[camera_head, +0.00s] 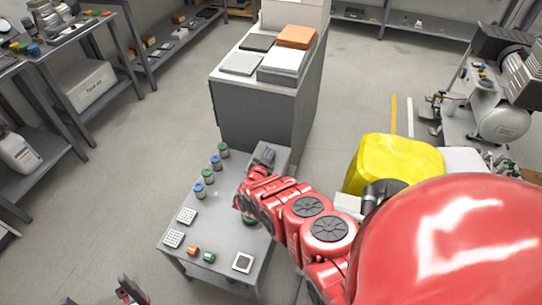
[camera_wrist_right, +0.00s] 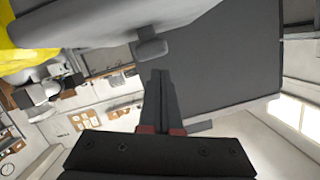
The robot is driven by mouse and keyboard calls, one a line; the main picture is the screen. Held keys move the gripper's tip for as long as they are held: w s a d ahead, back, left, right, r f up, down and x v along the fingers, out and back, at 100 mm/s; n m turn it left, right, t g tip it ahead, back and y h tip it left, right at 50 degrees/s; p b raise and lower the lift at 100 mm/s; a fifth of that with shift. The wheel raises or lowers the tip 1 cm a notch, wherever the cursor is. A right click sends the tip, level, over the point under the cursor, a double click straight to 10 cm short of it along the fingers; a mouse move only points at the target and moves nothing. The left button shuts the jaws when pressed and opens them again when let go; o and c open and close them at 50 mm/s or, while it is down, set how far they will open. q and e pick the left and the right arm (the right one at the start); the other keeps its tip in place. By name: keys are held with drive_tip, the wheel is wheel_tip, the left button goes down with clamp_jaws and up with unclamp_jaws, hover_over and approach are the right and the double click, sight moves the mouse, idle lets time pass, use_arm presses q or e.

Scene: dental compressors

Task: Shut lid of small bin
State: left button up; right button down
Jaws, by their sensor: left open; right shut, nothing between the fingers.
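The small bin appears to be the grey box (camera_head: 283,160) at the back right corner of the grey table, partly hidden by my right arm. In the right wrist view, a grey rounded panel with a small tab (camera_wrist_right: 152,47), which looks like its lid, hangs just beyond my fingertips. My right gripper (camera_wrist_right: 160,74) is shut and empty, its tips close below the tab; I cannot tell whether they touch. My left gripper (camera_head: 128,289) is open and empty at the bottom left of the head view, away from the bin.
The grey table (camera_head: 222,227) carries several capped jars (camera_head: 208,176), white grid trays (camera_head: 186,216) and small parts. A grey cabinet (camera_head: 255,115) stands behind it. A yellow bin (camera_head: 395,163) stands right of the table. Floor is clear to the left.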

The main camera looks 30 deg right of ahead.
drive_tip(key=shift+w+a+f+b, duration=0.4)
drive_tip(key=shift+w+f+b, duration=0.1)
drive_tip(key=shift+f+b, duration=0.2)
drive_tip(key=shift+r, duration=0.2)
